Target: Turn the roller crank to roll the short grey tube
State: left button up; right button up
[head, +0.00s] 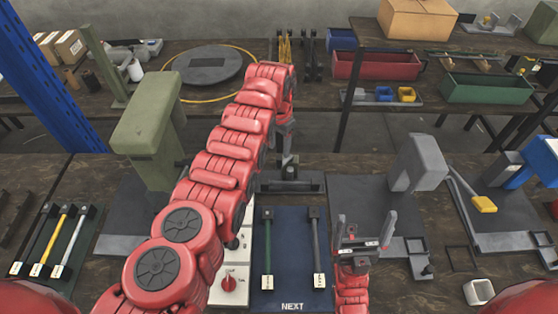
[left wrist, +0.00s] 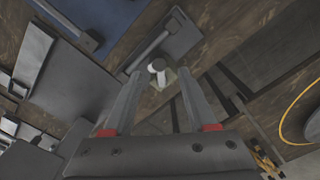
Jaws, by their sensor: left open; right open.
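My left gripper (head: 287,130) hangs open over a small dark roller device (head: 290,186) at the back of the blue mat. In the left wrist view, a light round knob (left wrist: 158,67) on a grey arm shows between the open fingertips (left wrist: 158,85); whether they touch it I cannot tell. This looks like the crank. A grey rod (head: 316,245) with a white tag lies on the blue mat, beside a dark green one (head: 267,245). I cannot tell whether a tube sits in the roller. My right gripper (head: 362,230) is open and empty, right of the mat.
A green press (head: 146,130) stands left and a grey press (head: 418,163) right. A yellow-handled lever (head: 483,204) is farther right. A white box with a red knob (head: 229,285) is left of the blue mat (head: 292,270). A rack with several tools (head: 52,240) lies far left.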

aim_at(279, 158)
pick_arm(q)
notch_tip(279, 158, down, 6)
jog(key=b, duration=0.3)
jog(key=shift+s+r+b, duration=0.1)
jog(key=shift+r+b, duration=0.1)
jog(key=shift+b, duration=0.1)
jog(key=shift+f+b, duration=0.5)
jog(key=shift+f, duration=0.2)
jog(key=shift+r, duration=0.15)
grip_shut()
